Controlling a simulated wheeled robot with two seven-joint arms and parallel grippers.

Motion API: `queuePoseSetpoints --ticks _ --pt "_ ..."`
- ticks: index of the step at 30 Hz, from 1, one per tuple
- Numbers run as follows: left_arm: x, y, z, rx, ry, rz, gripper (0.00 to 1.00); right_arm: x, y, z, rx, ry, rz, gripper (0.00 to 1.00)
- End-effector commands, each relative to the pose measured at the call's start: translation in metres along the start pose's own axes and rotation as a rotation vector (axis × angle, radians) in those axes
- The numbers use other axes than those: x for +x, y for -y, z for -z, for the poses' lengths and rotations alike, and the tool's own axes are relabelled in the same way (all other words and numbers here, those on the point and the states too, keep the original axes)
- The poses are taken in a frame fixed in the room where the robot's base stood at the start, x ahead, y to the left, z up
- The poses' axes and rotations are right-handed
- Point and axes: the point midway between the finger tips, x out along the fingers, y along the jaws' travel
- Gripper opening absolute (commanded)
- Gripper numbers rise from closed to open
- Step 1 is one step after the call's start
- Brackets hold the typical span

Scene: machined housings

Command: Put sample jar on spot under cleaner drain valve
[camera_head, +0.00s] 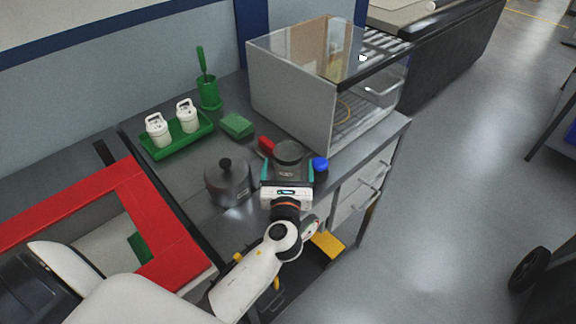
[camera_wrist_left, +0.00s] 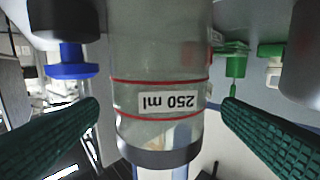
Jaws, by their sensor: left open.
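The sample jar is clear with red lines and a "250 ml" label; in the left wrist view the jar (camera_wrist_left: 160,70) appears upside down. In the head view a dark round top (camera_head: 289,152) shows just beyond my left gripper (camera_head: 288,172), seemingly the jar's lid. The jar stands between the two green ribbed fingers, which are open with a gap on each side in the left wrist view (camera_wrist_left: 160,115). My right gripper is not in view. I cannot pick out the drain valve or the spot under it.
A green tray (camera_head: 176,146) holds two white containers. A green sponge (camera_head: 237,125), green brush cup (camera_head: 209,96) and clear-walled box (camera_head: 290,98) stand behind. A red frame (camera_head: 160,215) is at left.

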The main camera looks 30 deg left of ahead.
Motion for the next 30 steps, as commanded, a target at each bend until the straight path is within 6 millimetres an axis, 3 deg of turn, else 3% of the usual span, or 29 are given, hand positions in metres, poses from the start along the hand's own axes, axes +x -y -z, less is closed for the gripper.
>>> queuePoseSetpoints --ticks 12,20,30 --pt "0.051 0.0 0.002 -0.001 -0.001 -0.001 0.89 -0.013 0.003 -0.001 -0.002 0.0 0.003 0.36" --pt "0.054 0.0 0.001 -0.002 0.0 -0.001 0.89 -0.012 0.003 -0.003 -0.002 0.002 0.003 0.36" --pt "0.054 0.0 0.001 -0.001 -0.001 -0.001 0.36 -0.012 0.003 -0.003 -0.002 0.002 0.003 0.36"
